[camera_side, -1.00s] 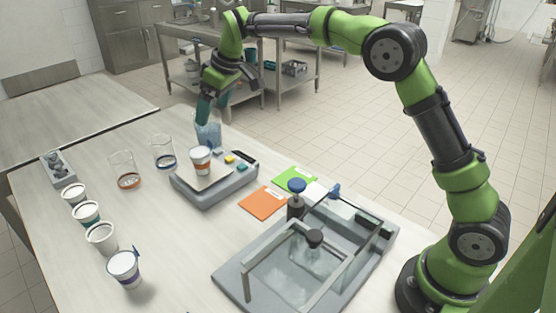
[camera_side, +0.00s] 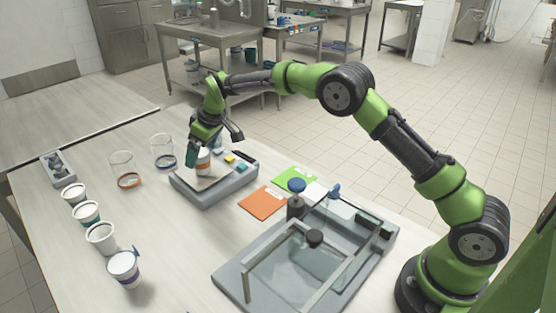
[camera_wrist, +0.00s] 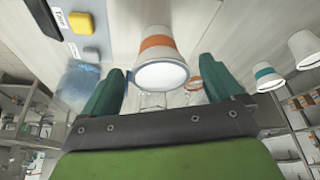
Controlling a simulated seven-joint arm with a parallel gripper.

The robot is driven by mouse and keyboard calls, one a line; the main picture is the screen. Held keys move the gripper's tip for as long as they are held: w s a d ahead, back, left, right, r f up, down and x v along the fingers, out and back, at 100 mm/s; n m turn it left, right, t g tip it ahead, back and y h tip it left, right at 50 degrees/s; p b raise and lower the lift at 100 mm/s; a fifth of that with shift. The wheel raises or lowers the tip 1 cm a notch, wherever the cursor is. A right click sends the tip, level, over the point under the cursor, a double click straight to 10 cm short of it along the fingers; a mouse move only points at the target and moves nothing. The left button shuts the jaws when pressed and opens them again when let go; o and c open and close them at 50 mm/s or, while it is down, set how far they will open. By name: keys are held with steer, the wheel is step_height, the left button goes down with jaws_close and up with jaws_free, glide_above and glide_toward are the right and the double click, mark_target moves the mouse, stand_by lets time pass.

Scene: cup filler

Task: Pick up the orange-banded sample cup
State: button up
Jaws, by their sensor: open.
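The orange-banded sample cup (camera_side: 203,163) stands upright on the pan of a grey scale (camera_side: 226,187) in the side view. In the wrist view the white cup with its orange band (camera_wrist: 156,42) lies between the two teal fingers. My gripper (camera_side: 205,153) is lowered at the cup, and one finger hides part of the cup's left side in the side view. In the wrist view my gripper (camera_wrist: 160,85) is open, with a visible gap between the cup and the right finger.
Two clear beakers (camera_side: 124,170) (camera_side: 162,152) stand left of the scale. Several white cups (camera_side: 101,237) line the table's left side. Orange (camera_side: 262,202) and green cards (camera_side: 294,178) lie right of the scale. A glass-walled balance (camera_side: 310,260) fills the front right.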

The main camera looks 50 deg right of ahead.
steer(key=shift+w+f, duration=0.1)
steer(key=shift+f, duration=0.15)
steer(key=c, duration=1.4)
